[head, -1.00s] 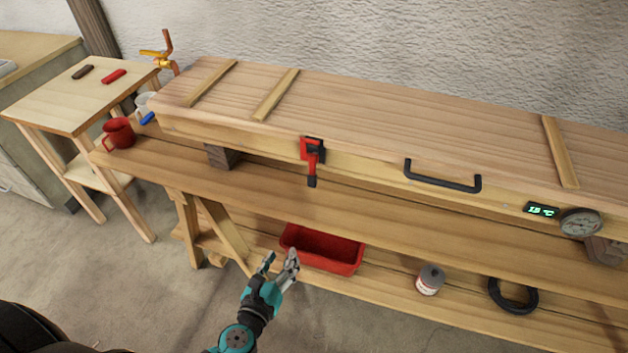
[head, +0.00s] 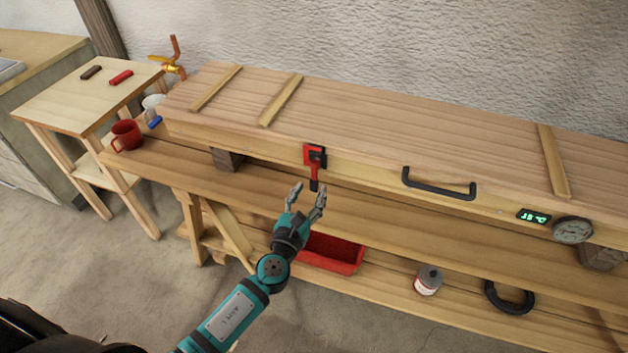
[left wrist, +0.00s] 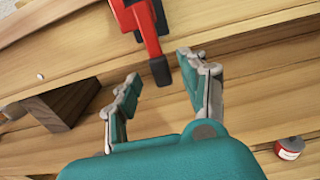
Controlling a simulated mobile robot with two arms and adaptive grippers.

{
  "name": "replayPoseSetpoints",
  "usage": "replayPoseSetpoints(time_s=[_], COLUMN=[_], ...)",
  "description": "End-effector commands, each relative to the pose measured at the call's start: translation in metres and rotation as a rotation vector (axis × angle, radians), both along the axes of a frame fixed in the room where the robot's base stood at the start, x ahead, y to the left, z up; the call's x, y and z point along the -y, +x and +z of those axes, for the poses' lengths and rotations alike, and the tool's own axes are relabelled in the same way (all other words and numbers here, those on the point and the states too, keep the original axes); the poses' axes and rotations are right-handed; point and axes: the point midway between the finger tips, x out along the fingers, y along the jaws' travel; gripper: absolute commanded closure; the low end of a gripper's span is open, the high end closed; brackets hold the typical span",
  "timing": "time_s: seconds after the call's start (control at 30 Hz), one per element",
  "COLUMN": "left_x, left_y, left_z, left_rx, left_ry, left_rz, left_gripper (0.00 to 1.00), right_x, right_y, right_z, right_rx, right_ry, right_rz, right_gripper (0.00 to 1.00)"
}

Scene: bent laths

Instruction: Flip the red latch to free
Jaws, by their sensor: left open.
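The red latch (head: 314,165) is on the front of the long wooden box (head: 400,130). Its red lever hangs down from a dark plate and ends in a black tip. My left gripper (head: 309,190) is open and empty, just below and in front of the lever. In the left wrist view the red lever (left wrist: 149,30) comes down from the top, its black tip near the gap between my open fingers (left wrist: 161,82). I cannot tell whether anything touches. My right gripper is out of view.
A black handle (head: 438,184), a green display (head: 534,216) and a round gauge (head: 572,230) are on the box front. A red bin (head: 333,253), a can (head: 428,281) and a black ring (head: 509,297) are on the lower shelf. A red mug (head: 126,135) stands at left.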

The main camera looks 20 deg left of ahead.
Motion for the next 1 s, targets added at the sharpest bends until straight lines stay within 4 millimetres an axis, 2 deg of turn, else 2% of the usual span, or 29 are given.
replayPoseSetpoints(time_s=[0.1, 0.23, 0.6, 0.93, 1.0], left_x=[0.0, 0.001, 0.001, 0.001, 0.001], left_y=[0.02, 0.032, 0.037, 0.037, 0.037], left_z=[0.0, 0.0, 0.0, 0.0, 0.0], left_rx=[0.001, 0.001, 0.0, -0.001, -0.001], left_ry=[0.0, 0.001, -0.001, 0.0, 0.0], left_rz=[0.001, 0.001, 0.0, 0.0, 0.0], left_gripper=[0.56, 0.56, 0.56, 0.98, 1.0], right_x=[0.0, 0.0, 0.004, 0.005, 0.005], right_y=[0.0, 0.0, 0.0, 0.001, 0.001], right_z=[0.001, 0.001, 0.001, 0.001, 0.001], right_rx=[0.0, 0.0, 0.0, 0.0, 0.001], right_ry=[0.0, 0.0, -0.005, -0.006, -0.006], right_rz=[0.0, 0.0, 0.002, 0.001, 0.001], right_gripper=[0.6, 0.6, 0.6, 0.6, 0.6])
